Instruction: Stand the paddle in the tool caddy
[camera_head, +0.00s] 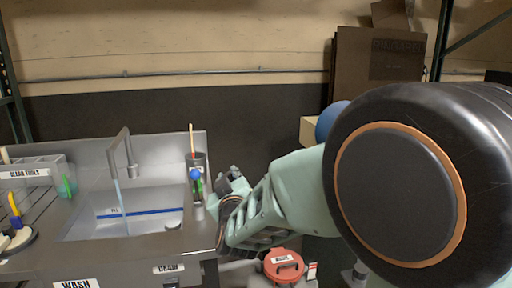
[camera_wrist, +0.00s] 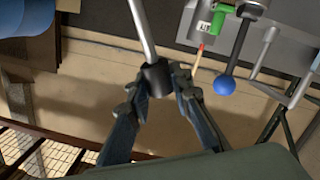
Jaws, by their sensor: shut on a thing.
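In the wrist view my gripper (camera_wrist: 163,82) is shut on the black grip (camera_wrist: 156,77) of a tool with a thin metal shaft (camera_wrist: 141,25), which I take for the paddle. The shaft runs out of the picture, so its far end is hidden. In the head view my gripper (camera_head: 235,180) is right of the sink; the held tool cannot be made out there. A grey bin (camera_head: 38,173) labelled CLEAN TOOLS stands left of the sink. I cannot tell which is the caddy.
A faucet (camera_head: 122,150) rises over the sink (camera_head: 120,222). A red-lidded container (camera_head: 284,265) is below. Cardboard boxes (camera_head: 378,80) are at the right.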

